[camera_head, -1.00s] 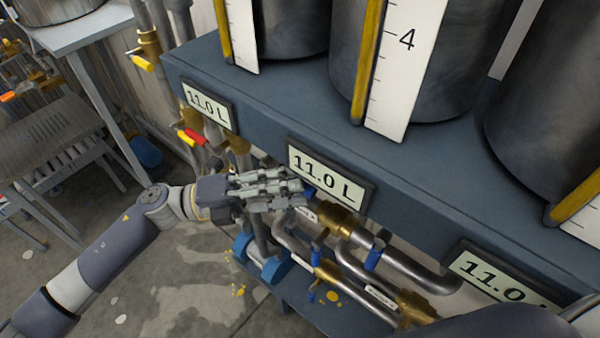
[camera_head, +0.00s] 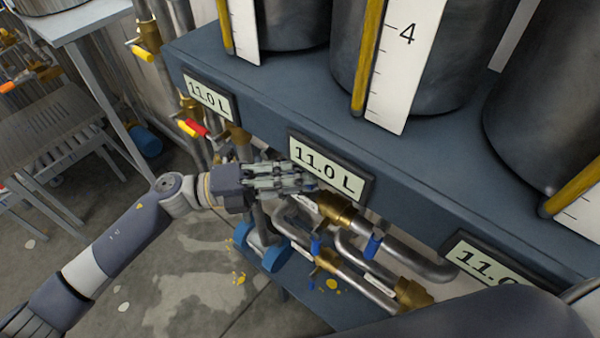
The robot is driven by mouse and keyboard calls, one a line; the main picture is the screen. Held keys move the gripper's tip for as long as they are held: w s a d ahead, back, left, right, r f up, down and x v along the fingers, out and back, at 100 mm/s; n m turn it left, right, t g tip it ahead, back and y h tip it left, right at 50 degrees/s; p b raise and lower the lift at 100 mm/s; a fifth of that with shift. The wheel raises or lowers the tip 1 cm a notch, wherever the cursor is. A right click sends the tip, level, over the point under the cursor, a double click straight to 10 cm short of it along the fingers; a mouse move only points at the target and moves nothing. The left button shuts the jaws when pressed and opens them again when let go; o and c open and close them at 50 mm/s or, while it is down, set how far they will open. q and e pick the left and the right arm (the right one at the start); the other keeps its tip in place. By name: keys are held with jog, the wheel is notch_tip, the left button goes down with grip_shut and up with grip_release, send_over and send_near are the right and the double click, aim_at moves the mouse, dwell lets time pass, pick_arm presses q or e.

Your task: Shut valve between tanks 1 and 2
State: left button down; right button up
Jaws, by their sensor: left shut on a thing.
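Brass valves with blue handles sit on the pipes under the tank bench. The upper brass valve (camera_head: 338,208) is just below the middle 11.0 L display (camera_head: 328,166). My left gripper (camera_head: 305,181) reaches in from the left, just under that display, and is shut on this valve's blue handle. The fingers hide most of the handle. Other blue handles (camera_head: 373,246) and (camera_head: 316,246) stand on the pipes lower down and are free. A lower brass valve (camera_head: 411,293) is at the right. My right gripper is out of view.
Tall dark tanks (camera_head: 420,70) with white level scales stand on the blue-grey bench (camera_head: 250,90). Red (camera_head: 196,128) and yellow (camera_head: 142,53) valve handles are on pipes at the left. Open floor lies beneath my left arm.

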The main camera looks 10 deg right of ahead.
pick_arm(q)
jog(key=shift+w+a+f+m+t+y+p, duration=0.15)
jog(key=shift+w+f+m+t+y, duration=0.1)
jog(key=shift+f+m+y, duration=0.55)
jog(key=shift+w+a+f+m+t+y+p, duration=0.1)
jog(key=shift+w+a+f+m+t+y, duration=0.1)
jog(key=shift+f+m+y, duration=0.55)
jog(key=shift+w+a+f+m+t+y+p, duration=0.15)
jog(key=shift+w+f+m+t+y, duration=0.1)
jog(key=shift+f+m+y, duration=0.5)
jog(key=c, duration=1.5)
grip_release()
jog(key=shift+r, duration=0.1)
jog(key=v, duration=1.2)
